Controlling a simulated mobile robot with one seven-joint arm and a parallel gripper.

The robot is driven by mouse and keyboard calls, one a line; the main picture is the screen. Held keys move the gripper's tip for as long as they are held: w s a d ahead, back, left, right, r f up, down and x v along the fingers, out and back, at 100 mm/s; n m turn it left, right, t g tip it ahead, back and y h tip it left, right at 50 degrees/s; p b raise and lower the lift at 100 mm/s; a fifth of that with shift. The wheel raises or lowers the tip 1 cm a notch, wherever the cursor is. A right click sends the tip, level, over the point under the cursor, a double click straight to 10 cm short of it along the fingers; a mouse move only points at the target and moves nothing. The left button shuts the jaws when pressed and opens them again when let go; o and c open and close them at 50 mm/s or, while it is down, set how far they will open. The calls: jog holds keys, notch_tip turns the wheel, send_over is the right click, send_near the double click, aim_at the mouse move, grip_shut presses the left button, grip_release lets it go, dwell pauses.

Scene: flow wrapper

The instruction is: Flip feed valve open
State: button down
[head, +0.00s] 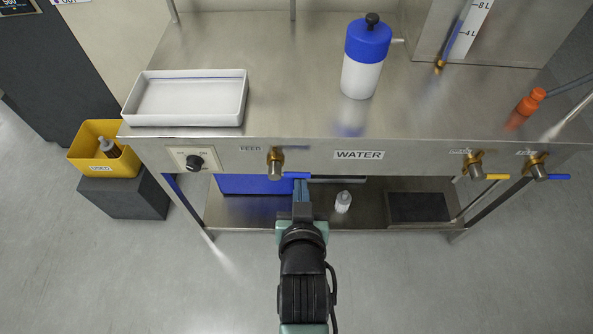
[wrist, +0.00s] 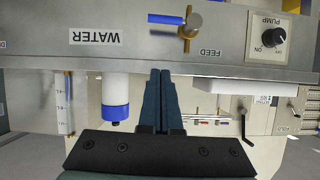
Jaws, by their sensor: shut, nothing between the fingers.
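A pump knob (head: 195,162) is left of the valve, and the WATER label (head: 358,155) is right. Two more valves (head: 473,165) (head: 538,170) are far right. A small bottle (head: 343,202) stands on the lower shelf. A white tray (head: 240,118) and blue-capped bottle (head: 362,75) stand on top.

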jog(key=b, duration=0.2)
send_over(301, 176)
notch_tip(301, 176, down, 4)
jog(key=shift+s+a+f, duration=0.15)
jog(key=shift+s+f+b, duration=0.15)
jog(key=shift+s+f, duration=0.15)
jog(key=shift+f, duration=0.65)
jog(key=shift+s+f+b, duration=0.15)
jog(key=shift+s+f, duration=0.1)
jog(key=shift+f, duration=0.65)
jog(key=shift+f, duration=0.1)
jog(key=shift+w+f+b, duration=0.15)
jog(key=shift+b, duration=0.25)
jog(key=shift+m+b, duration=0.3)
jog(key=shift+b, duration=0.05)
